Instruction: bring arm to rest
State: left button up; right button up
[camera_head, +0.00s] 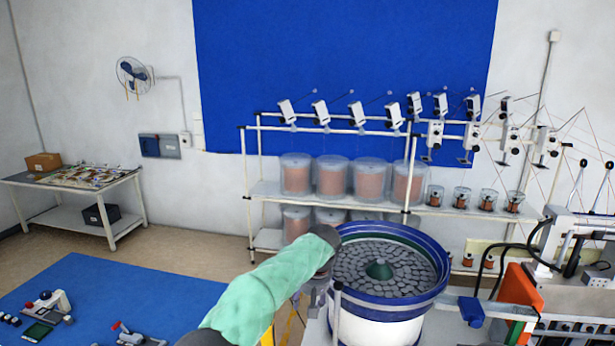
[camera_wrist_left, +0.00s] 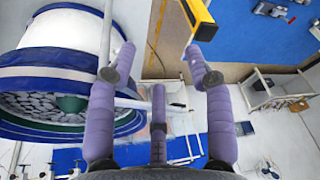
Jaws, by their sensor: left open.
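My left arm (camera_head: 258,295), in a green sleeve, reaches in from the bottom of the head view. Its dark wrist (camera_head: 322,242) is beside the left rim of the bowl feeder (camera_head: 440,278). The gripper itself is mostly hidden there behind the arm. In the left wrist view my left gripper (camera_wrist_left: 160,70) shows purple fingers spread apart with nothing between them. The bowl feeder (camera_wrist_left: 45,55), a white drum with a blue rim, lies to the left of the fingers there. My right gripper is in neither view.
A rack (camera_head: 262,190) with clear copper-coloured canisters stands behind the feeder. A machine with an orange part (camera_head: 520,290) is at right. A blue-topped table (camera_head: 130,290) with small devices is at left. A side table (camera_head: 50,184) stands by the wall.

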pick_arm(q)
jog(key=s+a+f+m+g+h, duration=0.1)
jog(key=s+f, duration=0.1)
jog(key=f, duration=0.7)
jog(key=s+a+f+m+g+h, duration=0.1)
jog(key=f+m, duration=0.1)
jog(key=f, duration=0.8)
jog(key=s+a+f+h, duration=0.3)
jog(key=s+f, duration=0.9)
jog(key=f, duration=0.3)
jog(key=s+a+f, duration=0.3)
jog(key=s, duration=0.8)
jog(key=s+a+f, duration=0.2)
jog(key=s+f, duration=0.2)
jog(key=s, duration=0.8)
notch_tip(320, 180, down, 29)
jog(key=b, duration=2.9)
jog(key=shift+w+h, duration=0.3)
